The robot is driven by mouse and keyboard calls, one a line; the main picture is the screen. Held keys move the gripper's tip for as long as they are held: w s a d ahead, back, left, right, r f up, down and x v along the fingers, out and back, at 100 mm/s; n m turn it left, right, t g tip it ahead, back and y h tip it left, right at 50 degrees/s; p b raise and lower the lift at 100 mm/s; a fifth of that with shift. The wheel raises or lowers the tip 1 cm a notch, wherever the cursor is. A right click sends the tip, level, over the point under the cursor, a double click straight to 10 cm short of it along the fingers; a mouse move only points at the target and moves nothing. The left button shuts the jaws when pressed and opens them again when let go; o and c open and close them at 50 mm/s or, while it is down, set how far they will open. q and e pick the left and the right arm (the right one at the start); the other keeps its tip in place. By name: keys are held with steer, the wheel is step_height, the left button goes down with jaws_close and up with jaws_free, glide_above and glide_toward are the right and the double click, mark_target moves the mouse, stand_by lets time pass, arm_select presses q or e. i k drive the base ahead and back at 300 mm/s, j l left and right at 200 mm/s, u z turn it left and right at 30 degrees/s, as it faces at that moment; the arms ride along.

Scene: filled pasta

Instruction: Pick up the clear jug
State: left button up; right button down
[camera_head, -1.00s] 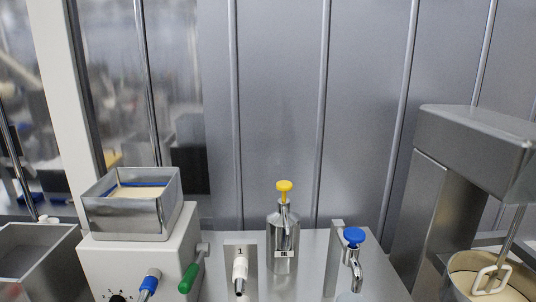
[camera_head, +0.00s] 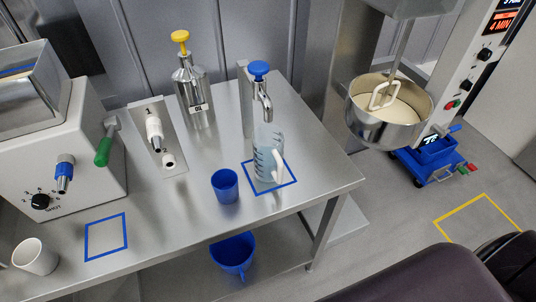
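The clear jug (camera_head: 267,153) stands upright on the steel table, inside a blue square outline and under a tap with a blue knob (camera_head: 259,70). It has dark markings on its side and a white handle on its right. What it contains cannot be made out. Neither of my grippers shows in the head view. A dark rounded shape at the lower right edge is probably part of my own arm.
A blue cup (camera_head: 225,186) stands just left of the jug. A steel bottle with a yellow top (camera_head: 193,90) stands behind. A mixer bowl (camera_head: 388,125) hangs to the right. A white cup (camera_head: 35,256) and an empty blue outline (camera_head: 105,237) are at left. A blue bucket (camera_head: 233,255) sits below.

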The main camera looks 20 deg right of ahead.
mark_target(268, 139)
steer(key=z, duration=1.5)
steer(key=k+j+z, duration=0.1)
steer(key=k, duration=0.55)
steer(key=k+j, duration=0.2)
steer(key=k, duration=0.45)
steer(key=j+z, duration=0.05)
